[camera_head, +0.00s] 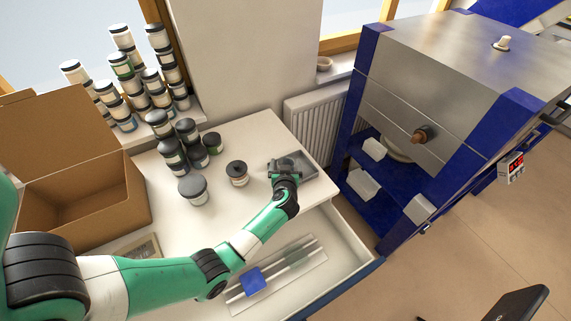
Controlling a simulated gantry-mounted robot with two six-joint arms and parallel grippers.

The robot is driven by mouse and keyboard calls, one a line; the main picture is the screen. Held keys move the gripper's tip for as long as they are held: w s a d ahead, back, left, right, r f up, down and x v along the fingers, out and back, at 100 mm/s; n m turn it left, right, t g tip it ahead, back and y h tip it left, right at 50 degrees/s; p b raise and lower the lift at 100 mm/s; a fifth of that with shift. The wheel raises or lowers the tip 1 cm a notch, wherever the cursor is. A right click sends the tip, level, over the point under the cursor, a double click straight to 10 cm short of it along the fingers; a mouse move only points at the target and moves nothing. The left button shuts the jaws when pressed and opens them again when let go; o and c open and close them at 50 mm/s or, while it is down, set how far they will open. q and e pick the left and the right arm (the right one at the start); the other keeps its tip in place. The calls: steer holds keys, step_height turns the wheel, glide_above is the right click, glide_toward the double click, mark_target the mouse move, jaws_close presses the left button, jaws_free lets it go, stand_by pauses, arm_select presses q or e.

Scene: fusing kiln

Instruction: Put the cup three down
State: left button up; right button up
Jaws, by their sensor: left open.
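My left gripper (285,163) is open at the grey tray (308,170) on the right end of the white table. Its wrist and fingers cover part of the tray, and I cannot tell whether a cup is between or below the fingers. No vessel is clearly marked as cup three. A small dark-lidded jar (237,174) stands upright to the left of the gripper, apart from it. A wider grey-lidded jar (194,190) stands further left. My right gripper is not in view.
Several jars (188,133) stand behind on the white table (245,134), with more stacked on the windowsill. An open cardboard box (85,205) is at left. An open drawer (340,262) lies below the table. The blue and steel kiln (455,80) stands at right.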

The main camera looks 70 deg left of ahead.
arm_select(q)
steer(key=shift+d+r+p, duration=0.2)
steer(key=shift+r+p, duration=0.1)
steer(key=shift+r, duration=0.05)
steer(key=p+v, duration=0.6)
steer(key=v, duration=0.5)
steer(key=shift+s+d, duration=0.25)
